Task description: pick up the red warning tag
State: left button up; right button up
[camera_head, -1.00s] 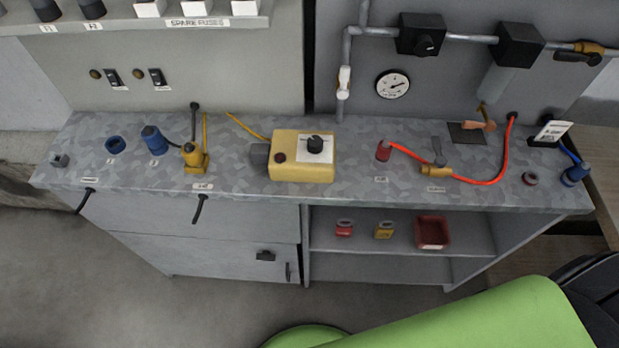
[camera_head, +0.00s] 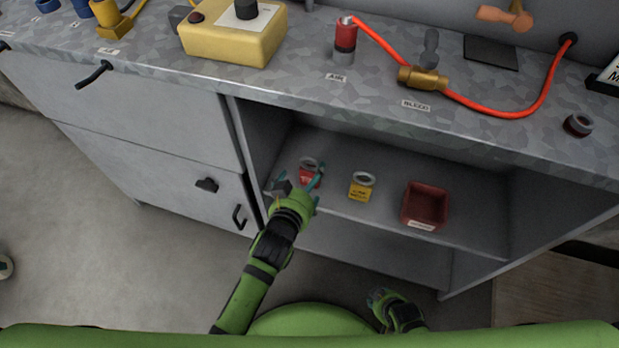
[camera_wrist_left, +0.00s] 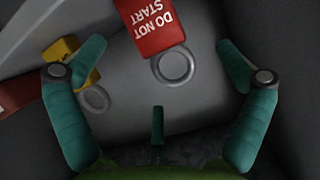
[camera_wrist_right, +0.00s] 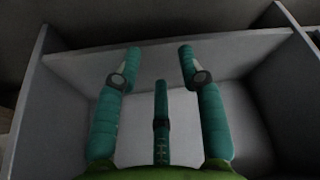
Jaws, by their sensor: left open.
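The red warning tag (camera_head: 309,178) lies on the upper shelf of the open cabinet, its grey ring at the back. In the left wrist view the tag (camera_wrist_left: 152,24) reads "DO NOT START", and its ring (camera_wrist_left: 173,66) lies between my spread fingers. My left gripper (camera_head: 300,182) is open at the tag, partly covering it in the head view; the fingers (camera_wrist_left: 161,46) hold nothing. My right gripper (camera_head: 378,298) is low in front of the cabinet, away from the tag. In the right wrist view its fingers (camera_wrist_right: 159,55) are apart and empty.
A yellow tag (camera_head: 361,187) with a ring and a red bin (camera_head: 425,206) share the shelf (camera_head: 470,227) to the right. The counter (camera_head: 300,78) overhangs the shelf. The divider wall (camera_head: 249,158) stands close to the left of the red tag. A lower shelf is below.

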aim_at(313, 175)
pick_arm(q)
jog(key=x, duration=0.2)
jog(key=b+x, duration=0.1)
jog(key=x, duration=0.2)
jog(key=shift+d+f+b, duration=0.3)
jog(key=shift+f, duration=0.2)
jog(key=c, duration=1.3)
